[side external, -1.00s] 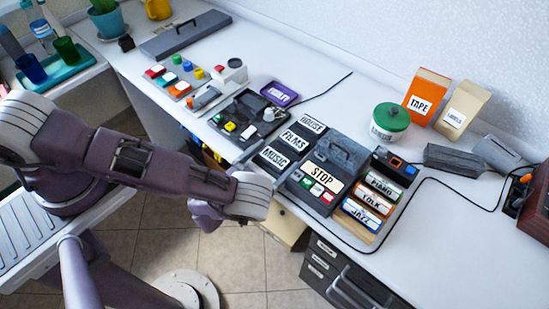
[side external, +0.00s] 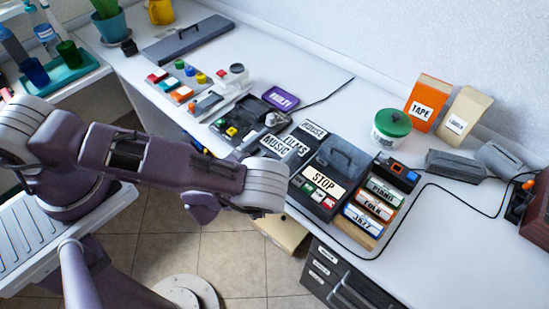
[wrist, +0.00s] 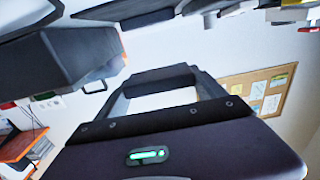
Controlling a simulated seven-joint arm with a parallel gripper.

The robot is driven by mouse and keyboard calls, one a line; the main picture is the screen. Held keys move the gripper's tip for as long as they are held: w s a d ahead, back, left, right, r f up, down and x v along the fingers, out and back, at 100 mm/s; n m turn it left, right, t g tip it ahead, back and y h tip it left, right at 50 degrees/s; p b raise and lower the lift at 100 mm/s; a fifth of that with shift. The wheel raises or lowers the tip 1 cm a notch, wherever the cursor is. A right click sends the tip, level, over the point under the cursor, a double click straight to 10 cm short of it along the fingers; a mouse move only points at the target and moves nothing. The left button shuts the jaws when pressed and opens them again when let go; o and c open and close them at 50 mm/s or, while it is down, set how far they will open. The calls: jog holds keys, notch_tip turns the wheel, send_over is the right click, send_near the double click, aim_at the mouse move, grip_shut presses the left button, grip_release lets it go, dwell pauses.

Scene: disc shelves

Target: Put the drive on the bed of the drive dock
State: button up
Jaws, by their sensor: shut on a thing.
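My gripper is hidden behind my own arm in the side view. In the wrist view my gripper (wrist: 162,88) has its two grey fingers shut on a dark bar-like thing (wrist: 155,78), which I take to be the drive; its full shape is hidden. I cannot tell for certain which unit is the drive dock. A low dark unit with green and yellow keys (side external: 240,122) lies on the counter beyond my wrist. A dark box labelled STOP (side external: 340,165), with a handle on top, stands right of my wrist.
Cases labelled MUSIC (side external: 275,145), FILMS and HOUSE lie beside the STOP box. A rack of PIANO, FOLK and JAZZ cases (side external: 375,208) stands to its right. A green-lidded tub (side external: 391,126) and orange TAPE box (side external: 428,97) stand behind. A black cable crosses the right counter.

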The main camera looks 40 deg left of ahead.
jog(key=a+r+n+g+y, duration=0.3)
jog(key=a+r+n+y, duration=0.2)
jog(key=r+y, duration=0.2)
jog(key=s+a+r+n+g+y, duration=0.1)
jog(key=a+r+n+g+y, duration=0.3)
jog(key=r+y, duration=0.3)
jog(key=shift+a+r+n+g, duration=0.3)
jog(key=shift+a+r+n, duration=0.6)
jog(key=shift+r, duration=1.4)
jog(key=d+f+m+t+h, duration=0.2)
jog(key=d+f+m+h, duration=0.1)
jog(key=f+h, duration=0.1)
jog(key=d+f+m+t+h, duration=0.3)
jog(key=d+f+m+h, duration=0.1)
jog(key=f+h, duration=0.1)
jog(key=w+d+f+m+t+h, duration=0.1)
jog(key=d+f+m+t+h, duration=0.1)
jog(key=f, duration=0.5)
jog(key=shift+d+f+m+t+h, duration=0.15)
jog(key=shift+d+m+h, duration=0.35)
jog(key=shift+h, duration=0.25)
jog(key=shift+d+r+m+t+h, duration=0.15)
jog(key=shift+d+m+h, duration=0.3)
jog(key=shift+h, duration=0.3)
notch_tip(320, 180, down, 10)
jog(key=shift+r, duration=0.1)
